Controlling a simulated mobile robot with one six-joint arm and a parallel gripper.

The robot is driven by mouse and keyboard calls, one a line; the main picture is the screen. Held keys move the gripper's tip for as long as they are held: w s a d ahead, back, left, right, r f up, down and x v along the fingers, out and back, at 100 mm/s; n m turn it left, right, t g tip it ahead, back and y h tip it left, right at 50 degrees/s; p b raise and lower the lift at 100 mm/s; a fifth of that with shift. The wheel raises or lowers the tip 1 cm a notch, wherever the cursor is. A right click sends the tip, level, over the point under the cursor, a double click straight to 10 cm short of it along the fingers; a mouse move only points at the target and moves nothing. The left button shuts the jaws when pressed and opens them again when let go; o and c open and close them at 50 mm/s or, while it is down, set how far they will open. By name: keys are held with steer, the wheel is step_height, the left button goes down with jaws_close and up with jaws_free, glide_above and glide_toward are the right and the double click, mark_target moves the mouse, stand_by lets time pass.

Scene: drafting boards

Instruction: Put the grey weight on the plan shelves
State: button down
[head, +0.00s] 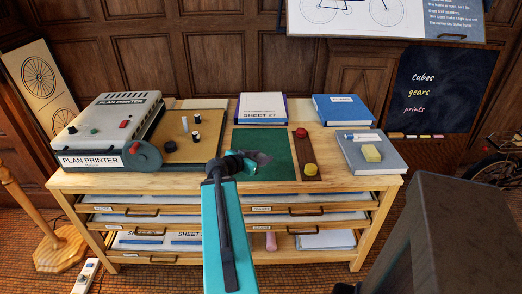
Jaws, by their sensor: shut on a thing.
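My gripper (243,157) is at the end of my teal arm, in front of and above the green mat (264,160). It is shut on a small dark grey shape, which looks like the grey weight (262,157). The fingertips are small and partly hidden, so the exact grip is unclear. The plan shelves (335,217) appear to be the wooden tiers under the worktop, with labels and dark handles on their fronts. Sheets and rolls lie inside them. My arm hides part of their middle.
The worktop holds a plan printer (115,130) at left, a brown board (178,150) with small cylinders, and a strip (305,158) with red and yellow knobs. Blue books (343,109) and a grey book (370,152) with a yellow block are at right. A wooden stand (60,247) is at lower left.

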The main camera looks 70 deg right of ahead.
steer(key=shift+s+a+r+p, duration=0.2)
steer(key=shift+a+r+p, duration=0.25)
steer(key=shift+p, duration=2.3)
steer(key=shift+s+a+f+p, duration=0.1)
steer(key=shift+a+f+p, duration=0.3)
steer(key=shift+p, duration=0.85)
steer(key=shift+s, duration=0.15)
